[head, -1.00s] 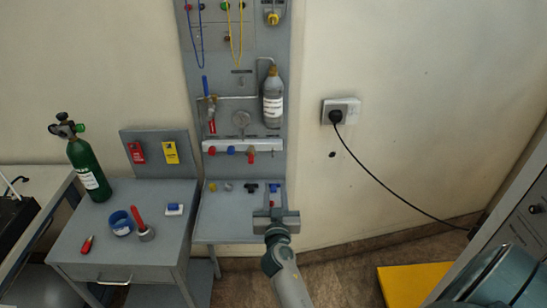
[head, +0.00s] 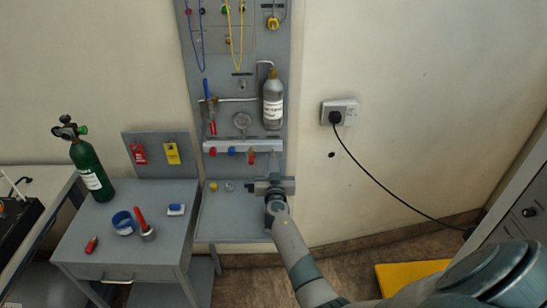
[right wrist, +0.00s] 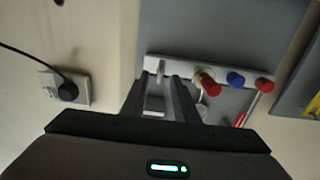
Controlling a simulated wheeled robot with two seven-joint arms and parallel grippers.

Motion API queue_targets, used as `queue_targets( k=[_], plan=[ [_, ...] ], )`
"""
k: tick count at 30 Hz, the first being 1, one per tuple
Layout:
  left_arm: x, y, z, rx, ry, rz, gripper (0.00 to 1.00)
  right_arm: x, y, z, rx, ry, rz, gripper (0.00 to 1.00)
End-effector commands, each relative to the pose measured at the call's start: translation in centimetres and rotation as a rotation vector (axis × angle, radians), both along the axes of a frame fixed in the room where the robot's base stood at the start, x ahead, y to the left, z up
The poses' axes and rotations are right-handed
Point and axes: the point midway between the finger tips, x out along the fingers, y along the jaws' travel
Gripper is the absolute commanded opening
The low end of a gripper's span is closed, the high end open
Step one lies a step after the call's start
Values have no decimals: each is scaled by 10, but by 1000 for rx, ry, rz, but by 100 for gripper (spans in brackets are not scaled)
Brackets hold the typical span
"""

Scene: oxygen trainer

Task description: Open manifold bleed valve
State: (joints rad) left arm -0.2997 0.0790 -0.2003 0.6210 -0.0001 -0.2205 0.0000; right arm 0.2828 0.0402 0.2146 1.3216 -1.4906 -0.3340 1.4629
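The manifold is a pale horizontal bar (head: 232,146) on the grey wall panel, with red, blue and red knobs along it. In the right wrist view the bar (right wrist: 185,66) appears upside down, with a red valve (right wrist: 207,84) close to one finger and a small pale fitting (right wrist: 161,70) just beyond the fingertips. I cannot tell which part is the bleed valve. My right gripper (head: 274,178) is just below the bar's right end. In the right wrist view the gripper (right wrist: 160,82) is open, its two dark fingers apart, gripping nothing visible. My left gripper is not in view.
A grey bottle (head: 273,100) hangs above the bar. A small shelf (head: 230,225) lies below, with small parts on it. At left, a grey table (head: 100,235) holds a green cylinder (head: 92,172). A wall socket (head: 340,112) with a black cable is at right.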

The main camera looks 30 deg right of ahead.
Motion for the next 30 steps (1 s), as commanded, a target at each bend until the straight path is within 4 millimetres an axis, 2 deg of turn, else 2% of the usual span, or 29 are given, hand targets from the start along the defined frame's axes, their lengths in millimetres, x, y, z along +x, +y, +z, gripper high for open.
queue_targets(
  k=[6,18,19,22,30],
  plan=[
    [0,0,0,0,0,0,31,17,-10,0,-2,1,1,27],
    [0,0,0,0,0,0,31,21,-12,0,1,1,0,27],
    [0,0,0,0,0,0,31,21,-12,0,1,1,0,25],
    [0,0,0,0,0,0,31,21,-12,0,1,1,0,1],
    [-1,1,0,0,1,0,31,20,-12,-1,-3,2,0,0]
  ],
)
